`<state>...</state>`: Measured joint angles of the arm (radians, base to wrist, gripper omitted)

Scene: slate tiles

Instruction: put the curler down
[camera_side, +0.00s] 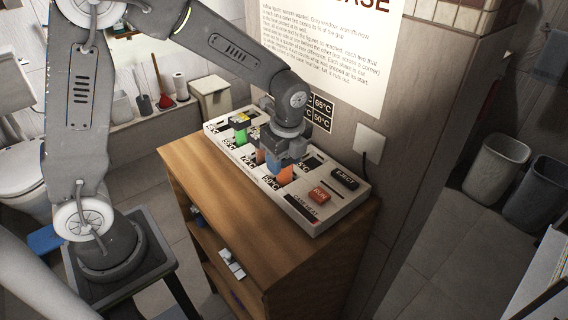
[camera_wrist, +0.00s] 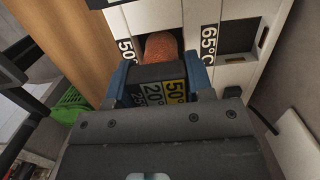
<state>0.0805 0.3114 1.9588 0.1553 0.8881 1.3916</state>
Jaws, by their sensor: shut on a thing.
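The curler (camera_wrist: 163,47) shows in the wrist view as a rough orange-brown cylinder with a dark end block that carries white and yellow temperature labels. My gripper (camera_wrist: 163,76) has its blue fingers on both sides of that dark block and is shut on it. The cylinder points into a dark slot of the pale case (camera_wrist: 200,20), between the labels 50° and 65°C. I cannot tell how deep it sits. In the side view my gripper (camera_side: 279,165) is low over the case (camera_side: 300,207), and orange shows below and beside it. The fingers partly hide the slots there.
The case lies on a wooden cabinet (camera_side: 190,165) against the wall. It has an orange-red RUN button (camera_side: 319,194) and a dark EJECT button (camera_side: 344,178). A green piece (camera_side: 240,120) sits in a far slot. Bare wood is free in front of the case.

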